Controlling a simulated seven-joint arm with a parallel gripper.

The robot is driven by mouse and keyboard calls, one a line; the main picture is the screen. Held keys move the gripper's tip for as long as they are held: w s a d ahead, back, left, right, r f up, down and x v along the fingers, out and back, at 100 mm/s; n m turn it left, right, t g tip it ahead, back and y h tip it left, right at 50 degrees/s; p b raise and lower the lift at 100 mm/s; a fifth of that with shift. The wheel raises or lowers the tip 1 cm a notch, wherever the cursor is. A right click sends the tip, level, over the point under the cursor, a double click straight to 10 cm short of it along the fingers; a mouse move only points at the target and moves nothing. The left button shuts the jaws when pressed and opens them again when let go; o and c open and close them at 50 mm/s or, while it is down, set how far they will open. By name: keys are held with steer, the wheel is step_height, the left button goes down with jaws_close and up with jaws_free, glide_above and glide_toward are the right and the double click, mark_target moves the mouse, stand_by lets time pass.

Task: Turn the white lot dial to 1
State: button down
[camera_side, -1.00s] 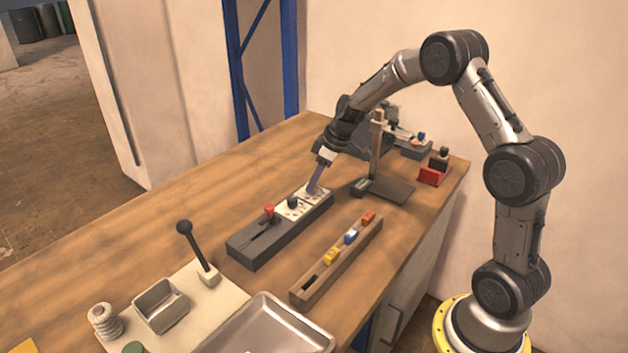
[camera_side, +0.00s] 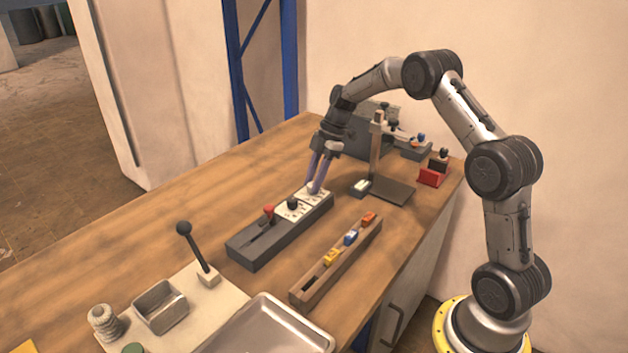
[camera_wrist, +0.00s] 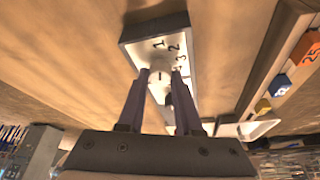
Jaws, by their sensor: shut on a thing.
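The white lot dial (camera_wrist: 159,74) is a small round knob with a dark line, on a white plate (camera_wrist: 150,54) printed with 1, 2 and 3. In the wrist view it sits between the two purple fingertips of my gripper (camera_wrist: 161,77), which is shut on it. The line's exact number is unclear. In the side view my gripper (camera_side: 314,190) reaches down to the far end of the long dark panel box (camera_side: 262,240), and its fingers largely hide the dial.
A black knob (camera_side: 292,203) and a red-topped lever (camera_side: 269,210) are on the same box, close to my fingers. A wooden rack (camera_side: 318,281) with coloured blocks lies alongside. A stand (camera_side: 376,160) rises behind right.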

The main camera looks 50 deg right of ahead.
steer(key=shift+d+n+g, duration=0.1)
steer(key=shift+n+g, duration=0.2)
steer(key=shift+n, duration=0.4)
steer(key=c, duration=0.6)
jaws_free()
steer(key=v, duration=1.3)
steer(key=shift+s+d+r, duration=0.1)
steer(key=shift+r, duration=0.3)
